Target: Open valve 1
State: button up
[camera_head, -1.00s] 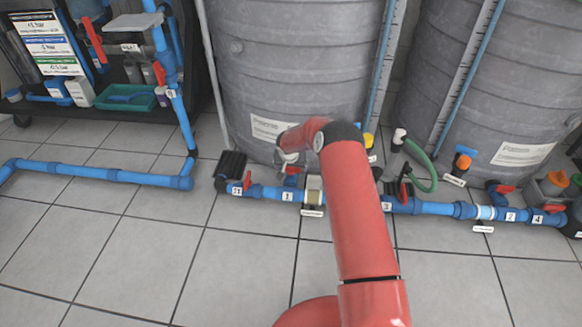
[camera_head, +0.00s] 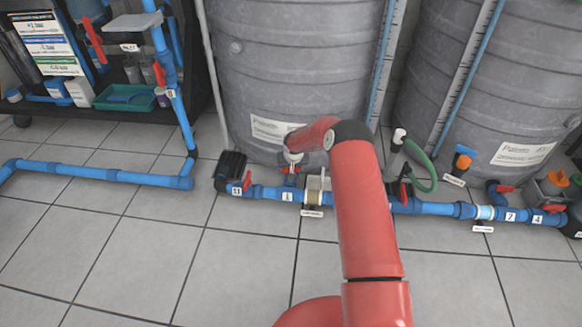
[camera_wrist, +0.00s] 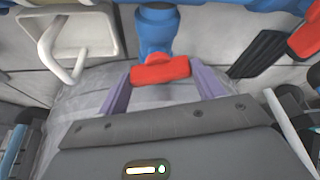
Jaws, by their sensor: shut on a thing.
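Valve 1 is a blue valve on the blue pipe in front of the left grey tank; its label "1" (camera_head: 288,196) shows on the pipe in the head view. In the wrist view, its red handle (camera_wrist: 160,71) lies crosswise below the blue valve body (camera_wrist: 156,30). My gripper (camera_wrist: 163,78) has its two purple fingers on either side of the handle, shut on it. In the head view, my gripper (camera_head: 291,159) is at the valve, close to the tank, and my red arm hides part of the pipe to the right.
The left grey tank (camera_head: 285,65) stands just behind the valve. A valve labelled 11 with a red handle (camera_head: 247,181) is to its left. A green hose (camera_head: 424,165) and more red-handled valves lie to the right. The tiled floor (camera_head: 230,265) in front is clear.

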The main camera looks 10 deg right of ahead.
jog(key=shift+o, duration=0.2)
jog(key=n+y, duration=0.1)
jog(key=n, duration=0.2)
jog(key=n+y, duration=0.1)
jog(key=n, duration=0.3)
jog(key=shift+d+g+y, duration=0.2)
jog(key=shift+g+y, duration=0.2)
jog(key=n+g+y, duration=0.1)
jog(key=n, duration=0.3)
jog(key=shift+w, duration=0.15)
jog(key=shift+c, duration=0.2)
jog(key=shift+d+n+g+y, duration=0.1)
jog(key=shift+n+g+y, duration=0.45)
jog(key=shift+n, duration=1.25)
jog(key=shift+g+h, duration=0.25)
jog(key=o, duration=1)
